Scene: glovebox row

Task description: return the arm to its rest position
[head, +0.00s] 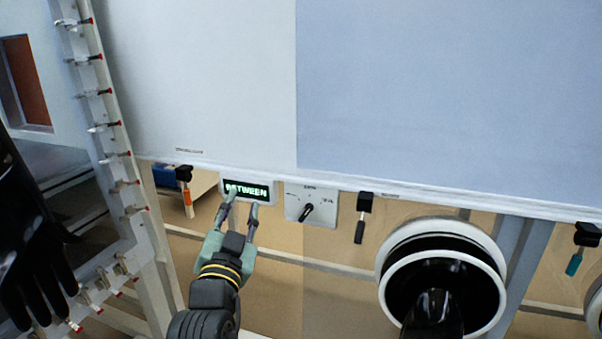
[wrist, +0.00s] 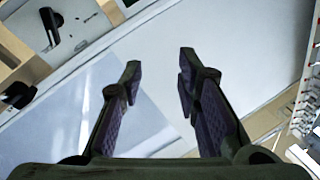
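My gripper (head: 240,213) is in the lower middle-left of the head view, just below a small display (head: 246,190) with green letters reading "BETWEEN". In the wrist view my gripper (wrist: 159,75) has its two fingers apart with nothing between them. The pale glovebox panel lies beyond the fingertips there. I cannot tell from the head view whether a fingertip touches the display's frame. My arm comes up from the bottom edge of the head view.
A dial (head: 311,205) sits right of the display. Latches with orange (head: 187,197), dark (head: 361,218) and teal (head: 576,262) handles hang along the panel's lower edge. A round glove port (head: 394,262) is at lower right. A black glove (head: 40,265) hangs left, beside a clamp-lined frame (head: 118,140).

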